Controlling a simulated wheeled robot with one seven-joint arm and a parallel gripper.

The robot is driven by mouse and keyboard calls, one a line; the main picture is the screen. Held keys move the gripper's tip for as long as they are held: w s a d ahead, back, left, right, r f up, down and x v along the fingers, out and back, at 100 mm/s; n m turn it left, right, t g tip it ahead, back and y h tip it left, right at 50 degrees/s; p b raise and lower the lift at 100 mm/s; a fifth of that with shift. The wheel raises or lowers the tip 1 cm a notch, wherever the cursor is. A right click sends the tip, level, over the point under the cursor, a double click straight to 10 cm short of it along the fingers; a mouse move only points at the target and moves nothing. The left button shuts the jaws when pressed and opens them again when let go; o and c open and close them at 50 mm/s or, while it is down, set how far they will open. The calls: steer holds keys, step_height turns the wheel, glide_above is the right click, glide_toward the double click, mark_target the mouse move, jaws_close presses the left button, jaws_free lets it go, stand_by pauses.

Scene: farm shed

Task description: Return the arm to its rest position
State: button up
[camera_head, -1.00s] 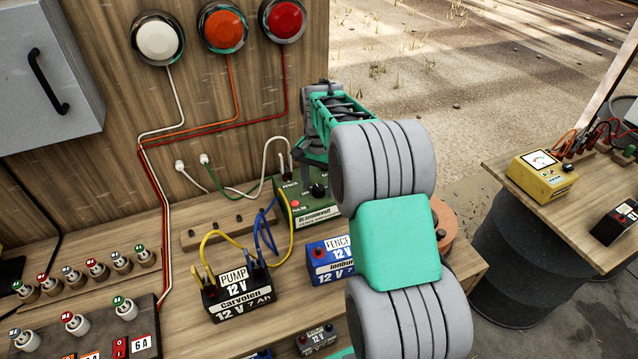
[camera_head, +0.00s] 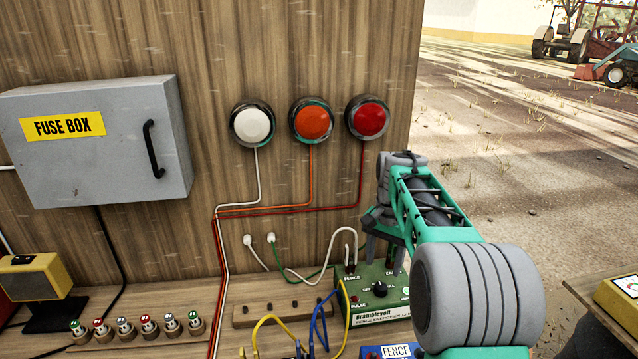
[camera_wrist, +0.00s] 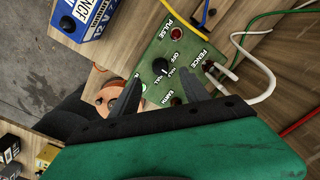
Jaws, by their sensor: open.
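My gripper (camera_head: 384,245) is in front of the wooden back board, over the green fence energiser (camera_head: 380,312). Its fingers point down and stand apart, with nothing seen between them. In the wrist view the open fingers (camera_wrist: 162,82) stand on either side of the energiser's black knob (camera_wrist: 160,67), seen from above. I cannot tell whether a fingertip touches the energiser. My arm reaches in from the lower right in the head view and hides part of the bench.
A white lead (camera_head: 318,277) ends at the energiser's FENCE terminal. White (camera_head: 252,128), orange (camera_head: 311,122) and red (camera_head: 368,119) lamps are on the board. A grey fuse box (camera_head: 95,140) hangs at left. Open ground lies right of the board.

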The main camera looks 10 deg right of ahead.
steer(key=s+a+r+n+t, duration=0.2)
steer(key=s+a+r+n, duration=0.15)
steer(key=s+a, duration=0.5)
steer(key=s+a+f+n, duration=0.1)
steer(key=s+f+n, duration=0.1)
steer(key=s, duration=0.4)
steer(key=s+a+f+n+t, duration=0.1)
steer(key=s+f+n, duration=0.2)
steer(key=s, duration=0.4)
steer(key=shift+a+f+t, duration=0.25)
steer(key=shift+t, duration=0.05)
